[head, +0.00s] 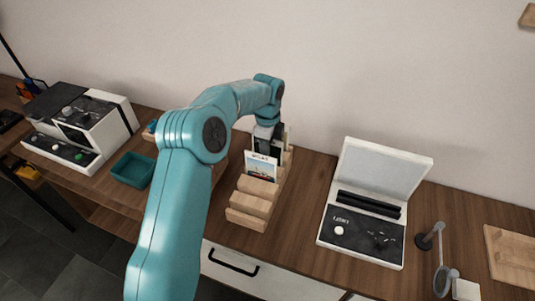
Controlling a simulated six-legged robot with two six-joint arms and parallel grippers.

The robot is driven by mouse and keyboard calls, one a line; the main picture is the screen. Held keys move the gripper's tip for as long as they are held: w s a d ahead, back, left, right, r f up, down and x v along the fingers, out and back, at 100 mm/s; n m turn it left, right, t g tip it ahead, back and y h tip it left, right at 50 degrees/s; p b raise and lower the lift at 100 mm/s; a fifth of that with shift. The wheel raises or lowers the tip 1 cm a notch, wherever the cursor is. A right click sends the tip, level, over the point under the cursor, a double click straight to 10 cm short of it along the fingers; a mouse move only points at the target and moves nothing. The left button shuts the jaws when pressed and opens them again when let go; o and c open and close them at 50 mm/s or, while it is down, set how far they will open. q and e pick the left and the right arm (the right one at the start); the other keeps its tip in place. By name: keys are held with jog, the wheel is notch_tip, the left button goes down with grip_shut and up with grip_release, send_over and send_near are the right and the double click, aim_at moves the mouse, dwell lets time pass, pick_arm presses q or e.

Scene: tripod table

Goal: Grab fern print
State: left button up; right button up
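My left gripper (268,132) is at the back part of a wooden slotted rack (249,204), pointing down. Its fingers are small and dark here, and I cannot tell whether they are open, shut or holding something. A print (261,166) with a pale top, dark lettering and a coloured picture stands in the rack just in front of the gripper. Other card edges show behind it, partly hidden by the gripper. I cannot make out a fern on any print. My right gripper is not in view.
An open white case (378,185) with a black panel stands to the right, near a small round stand mirror (441,280) and a wooden board (510,255). A teal tray (132,169) and a white machine (85,130) are at left. Bare tabletop lies between rack and case.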

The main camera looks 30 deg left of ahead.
pick_arm(q)
jog(key=shift+w+a+f, duration=0.1)
grip_shut()
